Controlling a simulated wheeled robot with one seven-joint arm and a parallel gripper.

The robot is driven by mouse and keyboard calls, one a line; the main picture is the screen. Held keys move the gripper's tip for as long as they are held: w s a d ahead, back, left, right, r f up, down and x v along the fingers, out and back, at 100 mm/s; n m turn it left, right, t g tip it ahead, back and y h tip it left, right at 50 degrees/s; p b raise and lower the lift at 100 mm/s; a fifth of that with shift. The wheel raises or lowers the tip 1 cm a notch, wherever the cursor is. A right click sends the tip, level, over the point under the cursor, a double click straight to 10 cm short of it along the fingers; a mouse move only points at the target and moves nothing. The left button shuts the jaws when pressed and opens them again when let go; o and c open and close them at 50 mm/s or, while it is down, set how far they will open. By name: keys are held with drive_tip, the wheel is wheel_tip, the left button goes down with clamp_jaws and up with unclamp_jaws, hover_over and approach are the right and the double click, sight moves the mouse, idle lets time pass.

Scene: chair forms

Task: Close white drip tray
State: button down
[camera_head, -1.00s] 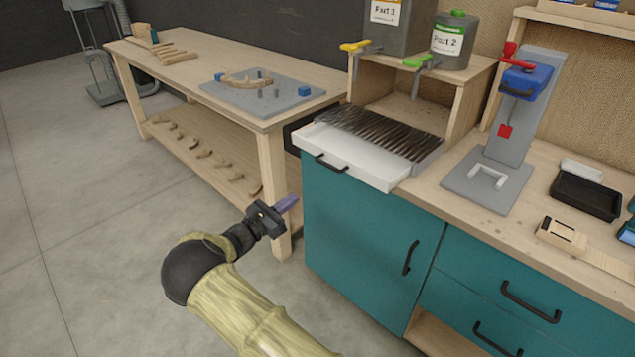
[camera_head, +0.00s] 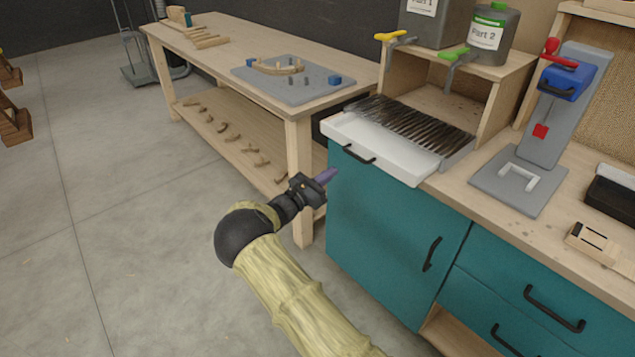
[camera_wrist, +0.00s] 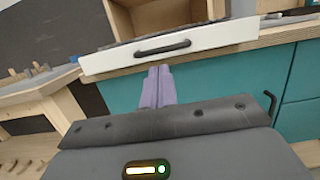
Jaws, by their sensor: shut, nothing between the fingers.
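The white drip tray (camera_head: 385,147) sticks out over the front edge of the teal cabinet, under a dark slatted grate. Its black handle (camera_head: 358,153) is on its front face. In the wrist view the tray's white front (camera_wrist: 215,38) spans the upper part, with the handle (camera_wrist: 163,48) just above my fingers. My gripper (camera_head: 328,175) is in front of the cabinet, below and to the left of the tray, apart from it in the head view. In the wrist view its purple fingers (camera_wrist: 158,85) are together, empty, pointing at the tray front below the handle.
The teal cabinet (camera_head: 390,235) stands below the tray, with a black door handle (camera_head: 431,254). A wooden workbench (camera_head: 230,65) is at the left, its leg behind my gripper. A grey stand (camera_head: 530,165) is on the counter at right. Open floor (camera_head: 110,240) lies at left.

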approach(370, 148)
drive_tip(key=w, duration=0.1)
drive_tip(key=w+f, duration=0.1)
drive_tip(key=w, duration=0.1)
drive_tip(key=shift+d, duration=0.15)
drive_tip(key=b+x, duration=0.1)
drive_tip(key=x, duration=0.2)
drive_tip(key=f+b+x, duration=0.1)
drive_tip(key=x, duration=0.3)
drive_tip(key=f+b+x, duration=0.1)
drive_tip(key=x, duration=0.2)
drive_tip(key=shift+w+d+r, duration=0.1)
drive_tip(key=shift+w+d, duration=0.25)
drive_tip(key=shift+d, duration=0.1)
drive_tip(key=shift+w+r, duration=0.15)
drive_tip(key=shift+w, duration=0.15)
drive_tip(key=shift+d, duration=0.2)
drive_tip(key=shift+a, duration=0.2)
drive_tip(key=shift+s, duration=0.25)
drive_tip(key=v, duration=1.4)
drive_tip(key=shift+w+a+f, duration=0.15)
drive_tip(key=shift+f, duration=0.05)
